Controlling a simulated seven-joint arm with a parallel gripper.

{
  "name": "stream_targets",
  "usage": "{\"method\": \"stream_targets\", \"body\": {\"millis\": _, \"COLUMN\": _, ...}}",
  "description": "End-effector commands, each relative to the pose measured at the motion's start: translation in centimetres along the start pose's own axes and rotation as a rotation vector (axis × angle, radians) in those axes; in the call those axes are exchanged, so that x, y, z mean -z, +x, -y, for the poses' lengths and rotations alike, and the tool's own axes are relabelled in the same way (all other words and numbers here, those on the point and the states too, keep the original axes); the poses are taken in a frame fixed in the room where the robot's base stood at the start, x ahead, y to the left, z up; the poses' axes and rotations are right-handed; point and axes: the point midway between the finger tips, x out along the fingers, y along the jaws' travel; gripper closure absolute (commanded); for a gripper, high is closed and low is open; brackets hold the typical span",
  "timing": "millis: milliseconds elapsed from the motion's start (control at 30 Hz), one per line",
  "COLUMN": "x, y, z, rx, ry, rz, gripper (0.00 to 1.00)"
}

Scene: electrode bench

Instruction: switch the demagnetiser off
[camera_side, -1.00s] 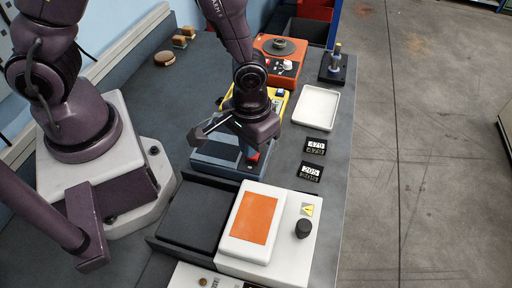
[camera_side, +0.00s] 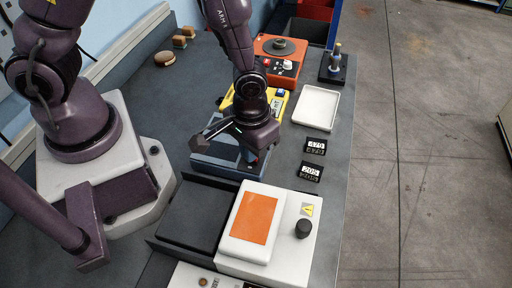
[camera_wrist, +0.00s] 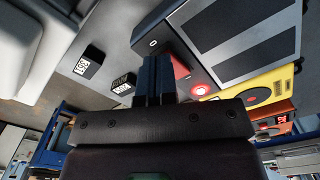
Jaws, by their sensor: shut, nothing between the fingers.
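The blue-grey box with dark plates on top, which I take to be the demagnetiser (camera_side: 215,160), sits mid-bench in the side view.
A white unit with an orange plate (camera_side: 254,218) and black knob stands in front. A yellow device (camera_side: 283,103) and an orange device (camera_side: 288,62) stand behind. A white tray (camera_side: 316,104) and two small number displays (camera_side: 315,146) lie to the right.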

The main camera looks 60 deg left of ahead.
Motion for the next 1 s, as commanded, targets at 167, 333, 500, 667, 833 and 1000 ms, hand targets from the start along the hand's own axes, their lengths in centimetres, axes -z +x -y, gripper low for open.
{"method": "stream_targets", "body": {"millis": 167, "x": 0.0, "y": 0.3, "z": 0.0, "rx": 0.0, "ry": 0.0, "rz": 0.0, "gripper": 1.0}}
{"method": "stream_targets", "body": {"millis": 333, "x": 0.0, "y": 0.5, "z": 0.0, "rx": 0.0, "ry": 0.0, "rz": -0.001, "gripper": 1.0}}
{"method": "stream_targets", "body": {"millis": 500, "x": 0.0, "y": 0.8, "z": 0.0, "rx": 0.0, "ry": 0.0, "rz": -0.001, "gripper": 1.0}}
{"method": "stream_targets", "body": {"millis": 667, "x": 0.0, "y": 1.1, "z": 0.0, "rx": 0.0, "ry": 0.0, "rz": 0.0, "gripper": 1.0}}
{"method": "stream_targets", "body": {"millis": 833, "x": 0.0, "y": 1.1, "z": 0.0, "rx": 0.0, "ry": 0.0, "rz": -0.001, "gripper": 1.0}}
{"method": "stream_targets", "body": {"millis": 1000, "x": 0.1, "y": 0.2, "z": -0.1, "rx": -0.002, "ry": -0.001, "rz": -0.004, "gripper": 1.0}}
